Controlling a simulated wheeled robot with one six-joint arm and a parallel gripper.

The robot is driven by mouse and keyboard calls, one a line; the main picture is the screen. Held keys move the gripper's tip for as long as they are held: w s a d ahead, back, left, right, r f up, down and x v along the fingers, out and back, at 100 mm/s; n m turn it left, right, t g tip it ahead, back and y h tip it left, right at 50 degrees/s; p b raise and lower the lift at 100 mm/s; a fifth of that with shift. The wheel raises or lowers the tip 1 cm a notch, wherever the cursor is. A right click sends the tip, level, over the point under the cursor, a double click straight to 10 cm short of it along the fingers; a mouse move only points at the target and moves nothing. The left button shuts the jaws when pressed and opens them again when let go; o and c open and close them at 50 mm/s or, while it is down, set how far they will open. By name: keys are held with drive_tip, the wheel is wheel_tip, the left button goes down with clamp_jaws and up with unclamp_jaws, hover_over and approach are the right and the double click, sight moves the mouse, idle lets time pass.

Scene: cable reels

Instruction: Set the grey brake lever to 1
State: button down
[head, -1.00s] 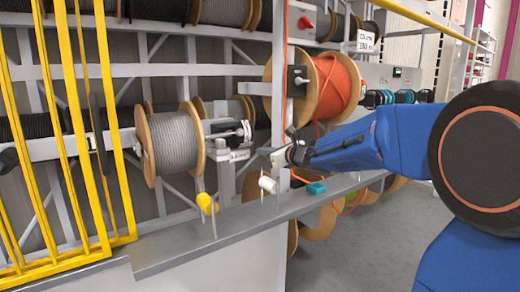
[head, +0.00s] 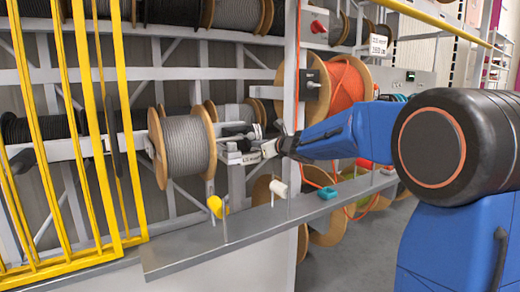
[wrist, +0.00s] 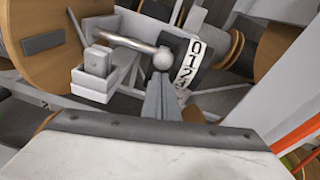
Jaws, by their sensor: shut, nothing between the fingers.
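The grey brake lever (wrist: 135,43) shows in the wrist view as a metal rod ending in a round knob (wrist: 163,58). A white number plate (wrist: 188,63) marked 0, 1, 2, 3 stands just right of the knob. The knob is roughly beside the 1 and 2; I cannot tell the exact setting. My gripper (wrist: 162,88) is shut and empty, its tips just below the knob in the picture; contact is unclear. In the head view my gripper (head: 270,149) is right of the grey cable reel (head: 188,145), by the small brake mechanism (head: 238,140).
A metal ledge (head: 250,225) carries a yellow-headed handle (head: 216,206), a white-headed handle (head: 279,188) and a teal item (head: 327,193). An orange cable reel (head: 345,88) is behind my arm. A yellow guard (head: 90,130) stands left.

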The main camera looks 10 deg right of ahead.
wheel_tip(320, 180, up, 2)
idle(0.5)
drive_tip(key=shift+f, duration=0.1)
